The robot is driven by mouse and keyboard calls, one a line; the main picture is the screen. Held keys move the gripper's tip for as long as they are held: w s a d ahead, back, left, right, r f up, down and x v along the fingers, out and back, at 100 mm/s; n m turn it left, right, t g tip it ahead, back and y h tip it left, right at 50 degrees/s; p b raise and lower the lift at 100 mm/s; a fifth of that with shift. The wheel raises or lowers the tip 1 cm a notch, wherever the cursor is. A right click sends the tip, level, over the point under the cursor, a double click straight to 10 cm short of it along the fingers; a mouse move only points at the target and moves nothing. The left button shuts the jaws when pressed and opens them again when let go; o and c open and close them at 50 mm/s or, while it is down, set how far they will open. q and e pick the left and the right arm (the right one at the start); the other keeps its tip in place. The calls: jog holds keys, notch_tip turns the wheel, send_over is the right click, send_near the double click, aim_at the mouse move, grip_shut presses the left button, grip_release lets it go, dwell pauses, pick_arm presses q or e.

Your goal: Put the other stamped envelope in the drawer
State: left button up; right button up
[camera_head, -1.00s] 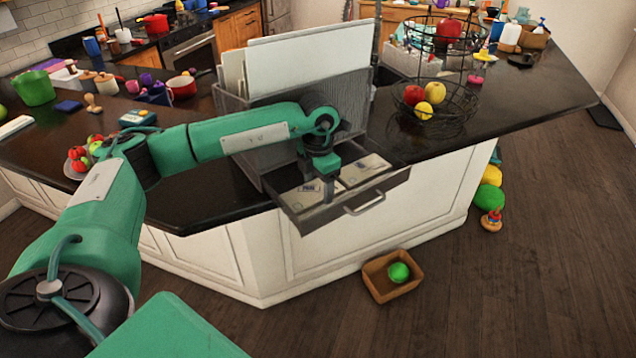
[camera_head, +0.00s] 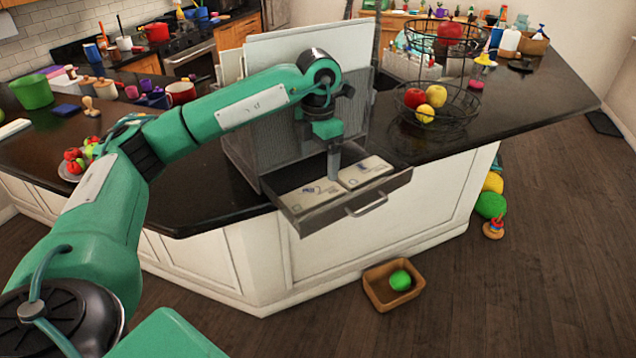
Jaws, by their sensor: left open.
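An open drawer (camera_head: 383,199) with a metal handle sticks out at the front of a grey mesh organizer on the dark counter. Two pale stamped envelopes lie in it: one at the left (camera_head: 312,197) and one at the right (camera_head: 366,171). My left gripper (camera_head: 334,176) points down just above the drawer, over the inner edges of the two envelopes. It is open, and I see no envelope held in it. Its fingers overlap in this view, so the gap between them is hidden. My right gripper is not in view.
The mesh organizer (camera_head: 256,160) holds large white sheets upright behind my left arm. A wire fruit basket (camera_head: 452,112) stands to the right on the counter. A wooden box (camera_head: 379,292) with a green ball sits on the floor below the drawer.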

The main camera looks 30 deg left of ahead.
pick_arm(q)
notch_tip(320, 180, up, 4)
jog(key=shift+b, duration=0.4)
